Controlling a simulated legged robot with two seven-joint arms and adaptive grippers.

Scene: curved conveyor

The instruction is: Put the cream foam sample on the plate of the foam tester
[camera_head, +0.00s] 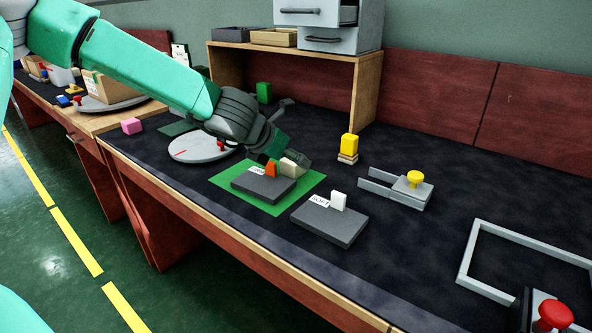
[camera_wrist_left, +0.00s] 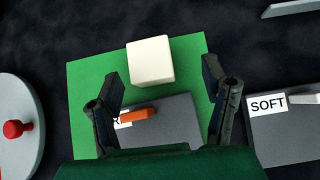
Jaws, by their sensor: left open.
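The cream foam sample (camera_head: 293,167) is a small block at the back of a green mat (camera_head: 222,178). In the left wrist view the sample (camera_wrist_left: 150,61) lies in line with the gap between my fingers, a little beyond their tips. My left gripper (camera_head: 284,154) is open and empty above the mat, and also shows in the left wrist view (camera_wrist_left: 162,80). A grey slab (camera_head: 262,188) with an orange piece (camera_head: 271,170) and partly hidden label lies on the mat. I cannot tell for sure which fixture is the foam tester. My right gripper is out of view.
A slab labelled SOFT (camera_head: 328,224) bears a white piece (camera_head: 338,202). A grey fork-shaped fixture (camera_head: 385,190) with a yellow knob (camera_head: 415,177) stands to the right. A round disc (camera_head: 190,150) with a red knob lies left. Yellow blocks (camera_head: 349,145) stand behind.

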